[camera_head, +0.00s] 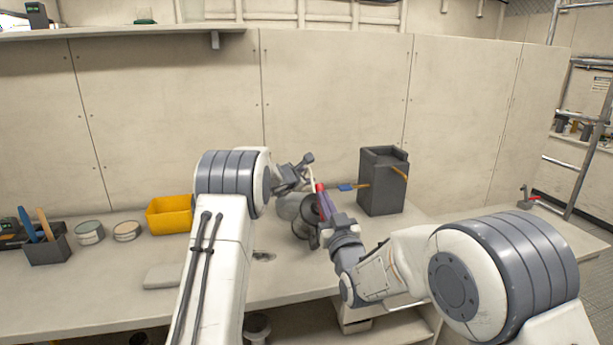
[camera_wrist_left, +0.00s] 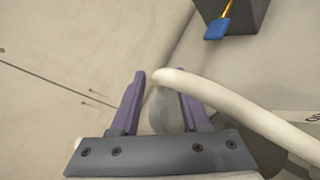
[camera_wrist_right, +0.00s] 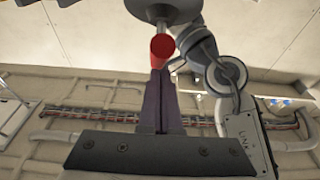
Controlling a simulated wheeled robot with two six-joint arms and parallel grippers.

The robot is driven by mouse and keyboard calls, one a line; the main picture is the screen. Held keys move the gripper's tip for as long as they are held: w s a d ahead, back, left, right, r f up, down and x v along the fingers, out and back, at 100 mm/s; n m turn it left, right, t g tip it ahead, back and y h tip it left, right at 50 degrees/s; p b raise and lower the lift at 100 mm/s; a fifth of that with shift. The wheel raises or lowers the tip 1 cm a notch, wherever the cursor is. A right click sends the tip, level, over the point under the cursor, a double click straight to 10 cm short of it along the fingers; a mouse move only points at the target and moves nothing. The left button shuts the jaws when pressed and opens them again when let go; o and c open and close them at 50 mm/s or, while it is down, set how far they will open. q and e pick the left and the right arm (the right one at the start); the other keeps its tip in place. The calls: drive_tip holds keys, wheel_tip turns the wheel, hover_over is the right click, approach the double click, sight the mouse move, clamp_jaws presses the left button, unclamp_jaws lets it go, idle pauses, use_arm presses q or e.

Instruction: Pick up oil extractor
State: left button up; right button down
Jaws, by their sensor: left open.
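The oil extractor shows in the head view as a rounded grey body (camera_head: 289,207) with a red handle (camera_head: 320,187), on the bench and partly hidden by my grippers. My left gripper (camera_head: 304,168) is open above the body. In the left wrist view its fingers (camera_wrist_left: 158,100) stand either side of the pale hose end (camera_wrist_left: 172,78), with a rounded grey shape behind. My right gripper (camera_head: 323,200) comes from the right. In the right wrist view its fingers (camera_wrist_right: 160,80) are close together at the red handle (camera_wrist_right: 162,47); they appear shut on it.
A yellow bin (camera_head: 169,214), two round tins (camera_head: 90,232) and a tool holder (camera_head: 47,249) stand at the left. The panelled wall is close behind.

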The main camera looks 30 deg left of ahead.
drive_tip(key=shift+f, duration=0.1)
use_arm(q)
drive_tip(key=shift+x, duration=0.9)
clamp_jaws()
use_arm(e)
drive_tip(key=shift+r, duration=0.2)
idle(0.7)
drive_tip(key=shift+r, duration=0.5)
